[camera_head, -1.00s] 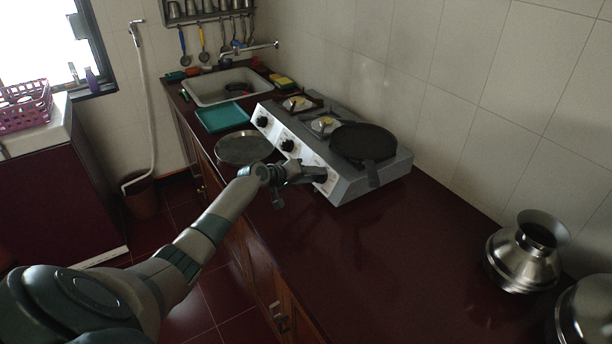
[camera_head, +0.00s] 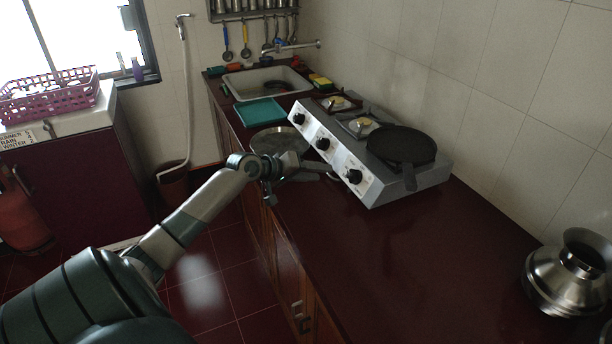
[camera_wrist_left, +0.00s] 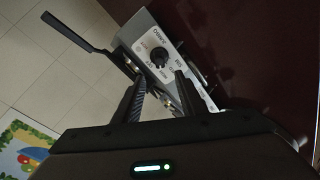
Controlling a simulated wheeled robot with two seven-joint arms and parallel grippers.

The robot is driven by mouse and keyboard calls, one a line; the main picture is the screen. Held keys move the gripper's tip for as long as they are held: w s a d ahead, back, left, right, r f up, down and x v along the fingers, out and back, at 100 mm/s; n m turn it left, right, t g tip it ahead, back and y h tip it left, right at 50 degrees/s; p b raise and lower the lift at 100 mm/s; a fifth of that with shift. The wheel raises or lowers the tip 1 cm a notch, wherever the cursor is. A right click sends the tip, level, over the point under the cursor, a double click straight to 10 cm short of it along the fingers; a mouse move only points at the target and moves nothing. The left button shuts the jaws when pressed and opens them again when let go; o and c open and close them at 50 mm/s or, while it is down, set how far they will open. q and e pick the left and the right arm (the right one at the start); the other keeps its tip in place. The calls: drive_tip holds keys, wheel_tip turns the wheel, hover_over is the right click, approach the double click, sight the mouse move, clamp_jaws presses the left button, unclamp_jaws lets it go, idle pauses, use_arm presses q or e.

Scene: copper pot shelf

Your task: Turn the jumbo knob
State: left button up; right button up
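The stove (camera_head: 385,177) has several black knobs on its white front panel. My right gripper is not in view.
A black pan (camera_head: 402,146) sits on the stove, its handle reaching over the front edge. A round metal plate (camera_head: 278,140) lies behind my gripper. A metal pot (camera_head: 567,280) stands at the right. The counter (camera_head: 400,260) before the stove is bare.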

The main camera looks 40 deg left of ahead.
use_arm(q)
drive_tip(key=v, duration=0.4)
drive_tip(key=shift+b, duration=0.35)
idle(0.4)
